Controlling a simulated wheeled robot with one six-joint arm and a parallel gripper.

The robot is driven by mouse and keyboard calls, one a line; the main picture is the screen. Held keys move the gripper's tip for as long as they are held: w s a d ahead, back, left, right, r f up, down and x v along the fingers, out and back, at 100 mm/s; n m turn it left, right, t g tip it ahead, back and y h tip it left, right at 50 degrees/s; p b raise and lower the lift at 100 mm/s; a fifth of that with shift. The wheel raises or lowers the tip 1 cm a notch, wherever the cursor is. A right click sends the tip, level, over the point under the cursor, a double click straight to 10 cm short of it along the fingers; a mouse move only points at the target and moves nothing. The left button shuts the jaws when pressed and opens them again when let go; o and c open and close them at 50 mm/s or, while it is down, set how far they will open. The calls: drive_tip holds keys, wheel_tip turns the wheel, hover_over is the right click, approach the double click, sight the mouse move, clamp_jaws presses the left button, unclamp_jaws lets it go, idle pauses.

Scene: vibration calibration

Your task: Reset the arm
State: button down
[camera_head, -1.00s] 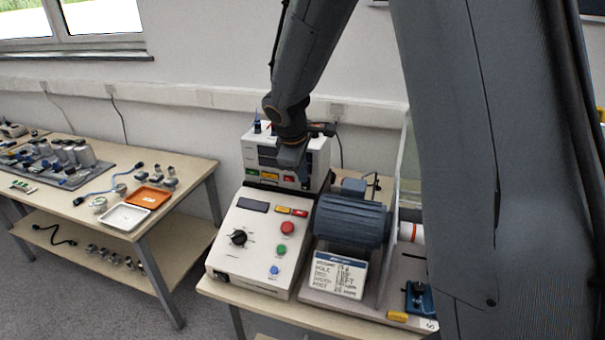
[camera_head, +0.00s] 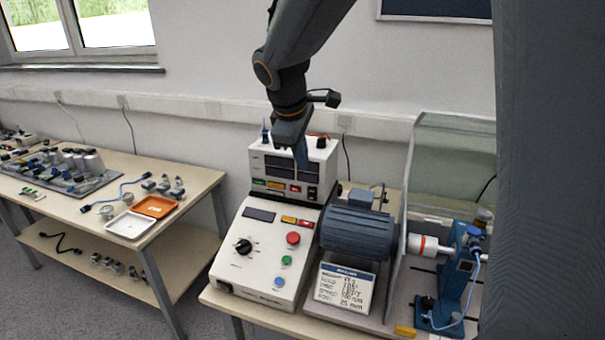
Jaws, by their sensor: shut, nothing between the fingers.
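My gripper (camera_head: 301,160) hangs from my dark arm, pointing down, in front of the white instrument box (camera_head: 313,150) at the back of the right table. Its fingers look shut and empty, and they cover part of the box's dark displays. No contact with the box can be made out. My arm comes down from the top of the view, and another large part of it fills the right edge.
A sloped control panel (camera_head: 262,262) with a knob and buttons stands before the box. Right of it are a motor (camera_head: 357,230), a label plate (camera_head: 344,288), a clear guard (camera_head: 450,165) and a blue stand (camera_head: 458,275). The left table (camera_head: 75,200) holds small parts, a white tray (camera_head: 130,224) and an orange tray (camera_head: 155,206).

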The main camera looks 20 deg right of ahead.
drive_tip(key=shift+r, duration=0.25)
drive_tip(key=s+d+f+m+g+y, duration=0.1)
drive_tip(key=s+f+m, duration=0.4)
drive_tip(key=s, duration=0.5)
drive_tip(key=s+d+f+m+g+y, duration=0.1)
drive_tip(key=s+f+m, duration=0.5)
drive_tip(key=s+f, duration=0.4)
drive_tip(key=shift+s+g+y+b, duration=0.25)
drive_tip(key=shift+g+y+b, duration=0.15)
drive_tip(key=shift+d+f, duration=0.1)
